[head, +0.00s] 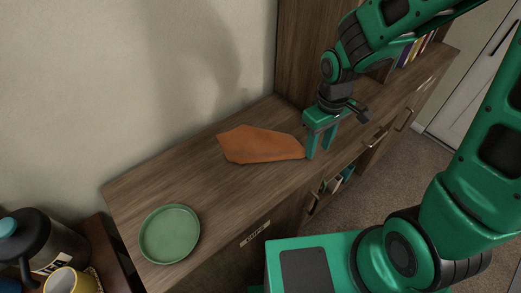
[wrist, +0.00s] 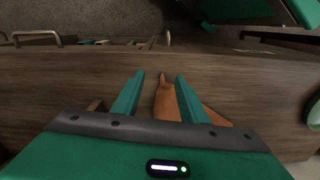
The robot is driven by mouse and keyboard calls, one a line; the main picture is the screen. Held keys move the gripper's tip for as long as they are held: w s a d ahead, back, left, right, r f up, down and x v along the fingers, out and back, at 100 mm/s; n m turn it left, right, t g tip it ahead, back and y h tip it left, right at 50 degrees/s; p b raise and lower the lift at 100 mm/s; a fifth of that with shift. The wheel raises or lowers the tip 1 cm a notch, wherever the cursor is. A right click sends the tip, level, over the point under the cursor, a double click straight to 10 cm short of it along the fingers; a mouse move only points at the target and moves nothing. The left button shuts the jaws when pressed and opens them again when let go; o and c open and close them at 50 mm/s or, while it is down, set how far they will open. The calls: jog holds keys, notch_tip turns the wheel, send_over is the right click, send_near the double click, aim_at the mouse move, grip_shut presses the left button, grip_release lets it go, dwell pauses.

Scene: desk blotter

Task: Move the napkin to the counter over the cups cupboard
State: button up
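The orange-brown napkin (head: 258,145) lies spread on the wooden counter (head: 135,200), near the wall. My gripper (head: 320,150) points down over the counter at the napkin's right end. Its two green fingers are apart. In the wrist view my gripper (wrist: 160,78) is open, and the narrow end of the napkin (wrist: 168,102) shows between the fingers. I cannot tell whether a finger touches the cloth. A small label plate (head: 255,234) is on the front below the counter's near part; its lettering is too small to read surely.
A green plate (head: 169,233) rests on the counter's near left part. Bare counter lies between plate and napkin. A dark flask (head: 42,245) and yellow mug (head: 72,281) stand at the lower left. A tall wooden panel (head: 305,50) rises behind my gripper. An open compartment (head: 325,188) is below.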

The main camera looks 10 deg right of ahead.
jog(key=d+r, duration=0.3)
jog(key=r, duration=0.4)
jog(key=shift+s+r, duration=0.2)
jog(key=shift+s, duration=0.25)
jog(key=s+d+r+m, duration=0.3)
jog(key=s+d+m, duration=0.3)
jog(key=s+d, duration=0.1)
jog(key=s+d+r+m, duration=0.3)
jog(key=s+d+m, duration=0.2)
jog(key=s+d, duration=0.3)
jog(key=shift+s+d+r+m, duration=0.15)
jog(key=shift+d+r+m, duration=0.2)
jog(key=shift+d, duration=0.55)
